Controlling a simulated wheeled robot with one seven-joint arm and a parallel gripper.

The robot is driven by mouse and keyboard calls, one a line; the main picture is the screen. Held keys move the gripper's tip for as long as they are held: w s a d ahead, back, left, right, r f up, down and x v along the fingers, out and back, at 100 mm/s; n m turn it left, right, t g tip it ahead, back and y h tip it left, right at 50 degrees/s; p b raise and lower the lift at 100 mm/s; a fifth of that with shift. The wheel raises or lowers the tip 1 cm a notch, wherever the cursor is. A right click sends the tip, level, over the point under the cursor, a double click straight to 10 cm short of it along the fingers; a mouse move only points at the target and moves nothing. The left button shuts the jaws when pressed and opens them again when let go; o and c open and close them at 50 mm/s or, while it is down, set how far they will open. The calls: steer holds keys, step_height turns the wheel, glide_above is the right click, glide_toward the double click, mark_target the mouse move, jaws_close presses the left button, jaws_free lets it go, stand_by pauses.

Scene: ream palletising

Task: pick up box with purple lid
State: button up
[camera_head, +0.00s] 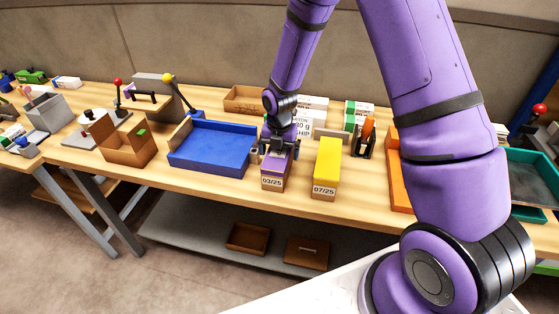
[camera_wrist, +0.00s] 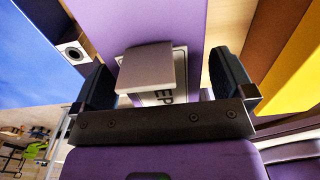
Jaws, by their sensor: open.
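The box with the purple lid (camera_head: 272,182) stands on the wooden table near its front edge, and its front label reads 03/25. Its purple lid (camera_wrist: 185,22) fills the middle of the wrist view. My gripper (camera_head: 277,150) is above the box, pointing down. In the wrist view my gripper (camera_wrist: 168,85) is open, with one dark finger on each side of the purple lid. A grey block and a printed white label show between the fingers. I cannot tell whether the fingers touch the box.
A box with a yellow lid (camera_head: 326,165), labelled 07/25, stands close on the right. A blue tray (camera_head: 210,172) lies close on the left. White reams, a dark holder with an orange item (camera_head: 367,132) and an open cardboard box (camera_head: 243,98) are behind.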

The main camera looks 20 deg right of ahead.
step_height(320, 180, down, 2)
steer(key=c, duration=1.1)
